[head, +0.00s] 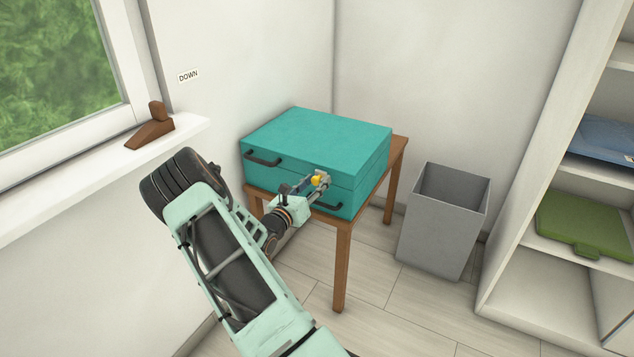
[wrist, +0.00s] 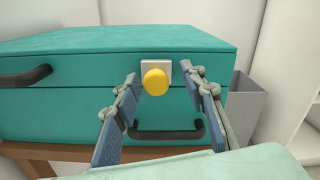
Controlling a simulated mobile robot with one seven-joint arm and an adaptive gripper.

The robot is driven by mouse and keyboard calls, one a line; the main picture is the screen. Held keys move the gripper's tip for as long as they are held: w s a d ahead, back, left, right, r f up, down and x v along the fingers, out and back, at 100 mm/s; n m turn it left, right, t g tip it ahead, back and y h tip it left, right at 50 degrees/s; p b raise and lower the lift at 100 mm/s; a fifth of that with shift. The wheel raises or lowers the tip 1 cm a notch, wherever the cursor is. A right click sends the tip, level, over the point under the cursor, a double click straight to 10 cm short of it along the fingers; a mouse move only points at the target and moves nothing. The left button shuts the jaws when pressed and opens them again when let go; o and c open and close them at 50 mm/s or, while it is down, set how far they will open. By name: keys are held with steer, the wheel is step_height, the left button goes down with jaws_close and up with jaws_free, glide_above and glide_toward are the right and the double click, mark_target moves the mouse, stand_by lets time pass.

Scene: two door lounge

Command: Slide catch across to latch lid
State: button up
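The teal case (head: 312,137) sits on a small wooden table, and its lid (wrist: 60,46) is down on the box. The catch is a yellow round knob (wrist: 155,82) on a pale plate (wrist: 181,68), across the seam at the front. In the head view the yellow knob (head: 318,180) shows between the fingers. My gripper (wrist: 163,112) is open in front of the case, with one finger to each side of the knob and visible gaps between them. I cannot tell how far the fingertips are from the case front.
A dark handle (wrist: 165,131) is on the case front below the catch, and another handle (head: 262,159) is on the lid at left. The wooden table (head: 342,270) stands in the corner. A grey bin (head: 440,222) stands to its right. A window sill with a brown doorstop-like wedge (head: 150,132) is at left.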

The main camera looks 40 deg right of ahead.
steer(key=v, duration=1.1)
steer(key=shift+a, duration=0.1)
